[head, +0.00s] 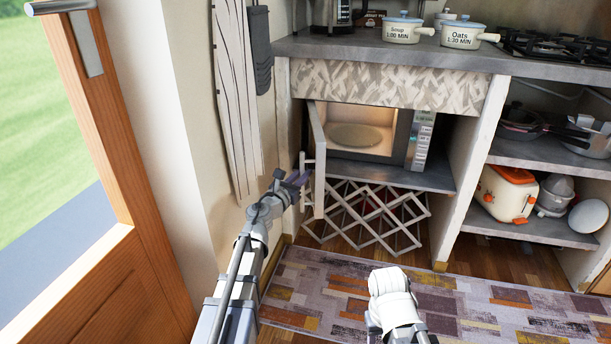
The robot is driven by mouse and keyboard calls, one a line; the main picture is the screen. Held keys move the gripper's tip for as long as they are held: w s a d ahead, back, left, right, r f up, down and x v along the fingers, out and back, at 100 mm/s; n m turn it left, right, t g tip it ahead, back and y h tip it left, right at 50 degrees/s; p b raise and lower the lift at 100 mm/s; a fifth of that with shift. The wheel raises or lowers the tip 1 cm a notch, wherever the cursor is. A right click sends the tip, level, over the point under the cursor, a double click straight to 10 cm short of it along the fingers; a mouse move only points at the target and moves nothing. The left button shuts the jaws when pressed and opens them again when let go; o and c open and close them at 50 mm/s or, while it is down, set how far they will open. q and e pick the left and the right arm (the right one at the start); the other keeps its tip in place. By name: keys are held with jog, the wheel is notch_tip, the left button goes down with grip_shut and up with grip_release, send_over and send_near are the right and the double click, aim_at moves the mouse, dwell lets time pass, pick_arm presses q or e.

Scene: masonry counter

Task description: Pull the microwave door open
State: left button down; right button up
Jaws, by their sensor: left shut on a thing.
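The microwave (408,138) stands in the counter bay under a patterned panel, with its lit cavity and round turntable (356,136) visible. Its door (318,160) is swung wide open on the left and seen nearly edge-on. A pale handle (308,162) stands out on the door's left side. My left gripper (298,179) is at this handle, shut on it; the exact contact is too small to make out. My right arm shows at the bottom centre, but its gripper does not show.
A crossed lattice rack (368,214) stands below the microwave. A hanging board (236,100) and wall are close to my left arm. Right shelves hold a toaster (505,194) and pans (520,122). Pots (403,30) stand on the counter (350,49). The rug (450,303) in front is clear.

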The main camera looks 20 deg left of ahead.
pick_arm(q)
jog(key=shift+w, duration=0.1)
jog(key=c, duration=1.1)
grip_release()
jog(key=v, duration=0.8)
